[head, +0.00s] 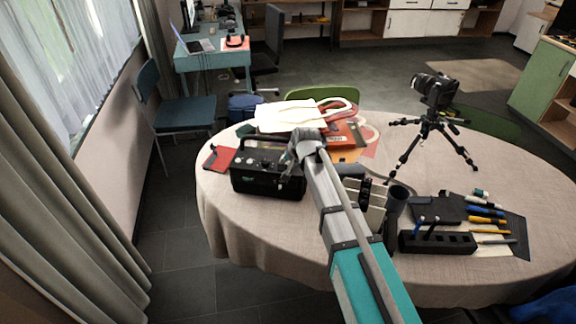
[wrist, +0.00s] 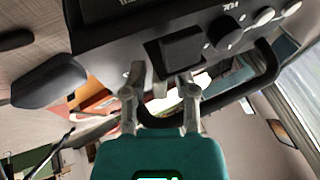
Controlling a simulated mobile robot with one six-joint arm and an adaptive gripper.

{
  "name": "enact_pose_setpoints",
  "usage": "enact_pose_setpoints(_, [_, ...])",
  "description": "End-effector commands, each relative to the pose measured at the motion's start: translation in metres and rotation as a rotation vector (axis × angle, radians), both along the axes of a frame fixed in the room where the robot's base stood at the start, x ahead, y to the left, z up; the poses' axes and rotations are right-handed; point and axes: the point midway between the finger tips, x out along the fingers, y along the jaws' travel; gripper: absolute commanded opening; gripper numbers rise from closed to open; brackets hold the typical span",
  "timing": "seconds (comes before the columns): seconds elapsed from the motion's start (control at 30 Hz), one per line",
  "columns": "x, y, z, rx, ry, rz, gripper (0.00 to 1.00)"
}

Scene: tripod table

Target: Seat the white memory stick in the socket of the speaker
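The speaker (head: 265,182) is a black box with a carry handle at the left of the round table. In the wrist view its panel (wrist: 110,35) fills the top, with a dark rectangular part (wrist: 182,48), a dark knob and pale round knobs. My gripper (head: 292,148) is at the speaker's upper right in the head view. In the wrist view the two fingers of my gripper (wrist: 162,76) stand apart, close to the panel. I cannot tell which part is the socket.
The table (head: 235,225) is clear at front left.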

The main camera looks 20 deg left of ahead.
Motion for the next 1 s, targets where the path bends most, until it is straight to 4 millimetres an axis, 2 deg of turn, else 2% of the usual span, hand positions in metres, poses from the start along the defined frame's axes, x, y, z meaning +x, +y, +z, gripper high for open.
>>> enact_pose_setpoints(0.03, [0.0,0.0,0.0,0.0,0.0,0.0,0.19])
enact_pose_setpoints(0.13, [0.0,0.0,0.0,0.0,0.0,0.0,0.0])
enact_pose_setpoints(0.67, [0.0,0.0,0.003,0.0,0.0,0.0,0.0])
enact_pose_setpoints(1.0, [0.0,0.0,0.022,0.0,0.0,0.0,0.0])
